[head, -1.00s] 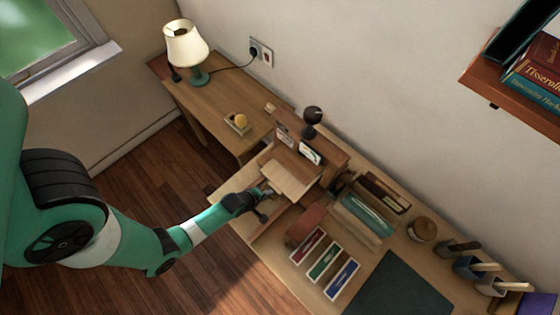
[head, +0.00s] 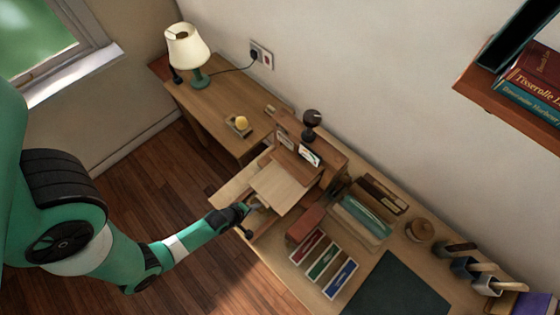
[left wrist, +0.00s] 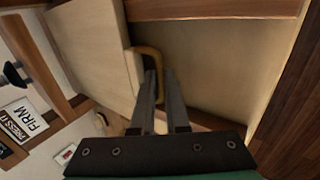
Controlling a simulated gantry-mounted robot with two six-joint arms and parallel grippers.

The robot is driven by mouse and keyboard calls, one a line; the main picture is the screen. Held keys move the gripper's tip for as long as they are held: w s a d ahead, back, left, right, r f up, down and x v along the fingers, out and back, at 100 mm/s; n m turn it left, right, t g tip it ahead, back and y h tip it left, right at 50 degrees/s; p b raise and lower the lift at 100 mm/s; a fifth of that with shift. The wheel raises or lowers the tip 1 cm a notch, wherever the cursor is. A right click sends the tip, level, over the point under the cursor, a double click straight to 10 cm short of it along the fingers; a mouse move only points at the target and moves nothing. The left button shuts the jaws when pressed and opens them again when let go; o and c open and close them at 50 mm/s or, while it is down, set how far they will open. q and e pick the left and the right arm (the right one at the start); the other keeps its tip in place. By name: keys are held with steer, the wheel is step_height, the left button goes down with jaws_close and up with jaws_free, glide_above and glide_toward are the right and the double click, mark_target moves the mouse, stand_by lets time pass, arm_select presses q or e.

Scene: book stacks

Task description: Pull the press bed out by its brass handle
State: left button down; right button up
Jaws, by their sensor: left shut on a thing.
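The press bed (head: 287,187) is a pale wooden board that sticks out of the front of the wooden book press (head: 333,163). It also shows at the upper left of the left wrist view (left wrist: 97,45). The brass handle (left wrist: 150,52) is a curved bar on the bed's front edge. My left gripper (head: 249,207) is at the front edge of the bed. In the left wrist view its two fingers (left wrist: 160,88) are shut on the handle, one on each side of the bar. My right gripper is not in view.
A dark knob (head: 311,118) stands on top of the press. Colored strips (head: 323,258), a dark mat (head: 395,287) and a red-brown block (head: 305,224) lie to the right. A side table with a lamp (head: 187,48) stands behind left. Wooden floor is open at the front left.

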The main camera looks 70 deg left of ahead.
arm_select(q)
steer(key=shift+s+d, duration=0.15)
steer(key=shift+s, duration=0.25)
steer(key=shift+s+d+f+p, duration=0.1)
steer(key=shift+s+d, duration=0.3)
steer(key=shift+s, duration=0.45)
steer(key=shift+s+d+r+p, duration=0.1)
steer(key=shift+s+d, duration=0.25)
steer(key=shift+s, duration=0.45)
steer(key=shift+s+d+f+p, duration=0.1)
steer(key=shift+s+d, duration=0.3)
steer(key=shift+s, duration=0.45)
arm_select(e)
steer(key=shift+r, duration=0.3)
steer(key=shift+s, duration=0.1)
